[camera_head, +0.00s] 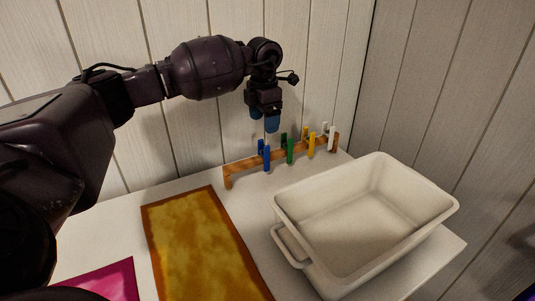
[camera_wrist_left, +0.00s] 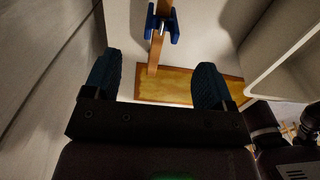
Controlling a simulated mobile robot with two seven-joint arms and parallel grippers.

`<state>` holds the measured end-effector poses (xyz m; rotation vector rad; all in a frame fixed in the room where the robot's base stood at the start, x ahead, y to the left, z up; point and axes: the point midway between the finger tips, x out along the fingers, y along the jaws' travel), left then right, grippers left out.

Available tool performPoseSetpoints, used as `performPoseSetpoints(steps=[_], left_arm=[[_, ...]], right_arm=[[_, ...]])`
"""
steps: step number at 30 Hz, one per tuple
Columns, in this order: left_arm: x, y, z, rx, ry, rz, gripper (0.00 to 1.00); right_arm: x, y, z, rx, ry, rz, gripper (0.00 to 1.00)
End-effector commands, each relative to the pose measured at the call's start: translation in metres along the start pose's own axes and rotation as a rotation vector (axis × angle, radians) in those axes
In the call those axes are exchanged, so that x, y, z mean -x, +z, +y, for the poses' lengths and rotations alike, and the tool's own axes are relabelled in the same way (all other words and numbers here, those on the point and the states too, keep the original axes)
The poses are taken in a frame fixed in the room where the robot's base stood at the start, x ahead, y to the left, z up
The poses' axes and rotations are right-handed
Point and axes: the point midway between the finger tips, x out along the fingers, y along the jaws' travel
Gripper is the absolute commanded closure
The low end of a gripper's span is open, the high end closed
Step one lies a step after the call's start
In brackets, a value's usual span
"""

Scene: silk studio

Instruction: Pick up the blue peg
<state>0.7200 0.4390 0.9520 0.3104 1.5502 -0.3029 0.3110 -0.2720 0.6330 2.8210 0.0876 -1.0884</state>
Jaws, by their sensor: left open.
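The blue peg (camera_head: 266,157) sits astride a low wooden rail (camera_head: 240,171), near the rail's left end. My left gripper (camera_head: 264,118) hangs above the blue peg with its blue fingertips pointing down. It is open and empty, with a clear gap to the peg. In the left wrist view the blue peg (camera_wrist_left: 162,27) lies beyond the spread fingertips (camera_wrist_left: 155,78), roughly in line with the gap between them. My right gripper is not in view.
A green peg (camera_head: 290,151), a yellow peg (camera_head: 311,145) and a white peg (camera_head: 331,138) stand further right along the rail. A large cream basin (camera_head: 292,232) stands in front of it. An orange-yellow cloth (camera_head: 195,240) and a magenta cloth (camera_head: 112,284) lie left. Plank walls close off the back.

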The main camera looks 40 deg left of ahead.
Motion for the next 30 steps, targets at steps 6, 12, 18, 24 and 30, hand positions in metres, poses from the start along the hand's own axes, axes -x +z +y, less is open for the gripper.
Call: performPoseSetpoints(steps=[6, 12, 18, 24, 30], left_arm=[[-0.032, 0.0, -0.001, -0.002, -0.005, 0.005, 0.22], [-0.053, 0.0, -0.001, -0.001, -0.004, 0.001, 0.22], [-0.066, -0.001, -0.001, -0.001, -0.005, 0.002, 0.22], [-0.096, -0.002, -0.002, -0.002, -0.008, 0.006, 0.22], [-0.106, -0.002, -0.002, -0.002, -0.005, -0.001, 0.22]], right_arm=[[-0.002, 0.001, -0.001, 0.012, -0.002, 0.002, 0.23], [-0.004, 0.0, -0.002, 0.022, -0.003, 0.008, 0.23], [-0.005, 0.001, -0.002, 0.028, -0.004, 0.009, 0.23], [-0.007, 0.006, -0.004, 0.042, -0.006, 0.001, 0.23], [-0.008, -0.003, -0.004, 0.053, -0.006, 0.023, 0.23]])
